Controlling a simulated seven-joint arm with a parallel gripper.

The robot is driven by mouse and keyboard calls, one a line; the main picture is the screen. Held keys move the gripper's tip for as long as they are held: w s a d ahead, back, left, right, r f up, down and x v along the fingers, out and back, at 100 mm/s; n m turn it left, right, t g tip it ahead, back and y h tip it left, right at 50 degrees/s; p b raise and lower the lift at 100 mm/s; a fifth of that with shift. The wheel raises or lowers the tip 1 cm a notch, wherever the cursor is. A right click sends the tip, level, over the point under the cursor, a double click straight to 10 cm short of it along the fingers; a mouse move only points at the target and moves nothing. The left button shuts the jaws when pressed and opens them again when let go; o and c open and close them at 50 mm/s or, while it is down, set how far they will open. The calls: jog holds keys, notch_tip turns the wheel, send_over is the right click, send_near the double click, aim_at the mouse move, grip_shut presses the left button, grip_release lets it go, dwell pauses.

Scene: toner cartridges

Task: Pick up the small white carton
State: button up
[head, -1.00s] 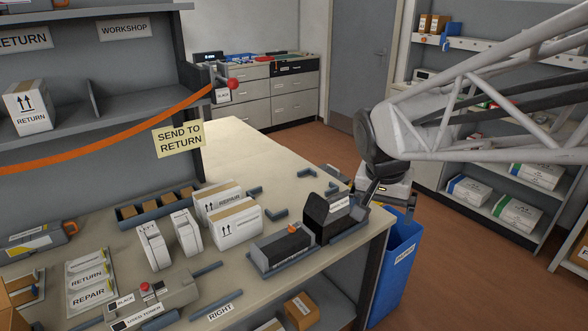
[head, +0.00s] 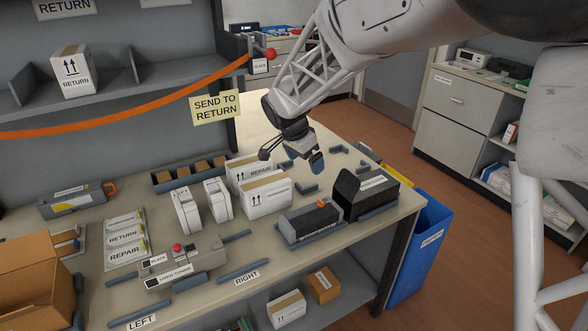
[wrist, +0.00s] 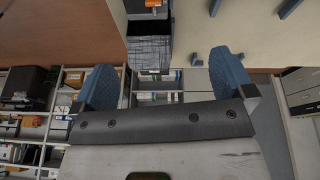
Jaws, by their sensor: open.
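Several white cartons show in the head view, and I cannot tell for certain which is the small one. One marked RETURN (head: 72,72) stands on the upper shelf at left. Two lie on the bench, a REPAIR carton (head: 250,168) behind and another white carton (head: 266,194) in front. A smaller white carton (head: 287,309) with a tan tape strip sits on the shelf under the bench.
A brown box (head: 323,285) stands beside the small carton below. An orange strap (head: 130,124) crosses the shelf front. A blue bin (head: 422,250) stands right of the bench.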

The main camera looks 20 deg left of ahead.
jog(key=m, duration=0.2)
send_near(264, 181)
jog(key=shift+t+h, duration=0.3)
jog(key=shift+t, duration=0.1)
jog(key=x, duration=0.4)
jog(key=shift+s+a+f, duration=0.25)
jog(key=shift+f, duration=0.2)
jog(key=shift+x, duration=1.4)
jog(key=shift+x, duration=2.55)
jog(key=shift+d, duration=0.1)
jog(key=shift+f, duration=0.1)
jog(key=shift+c, duration=0.2)
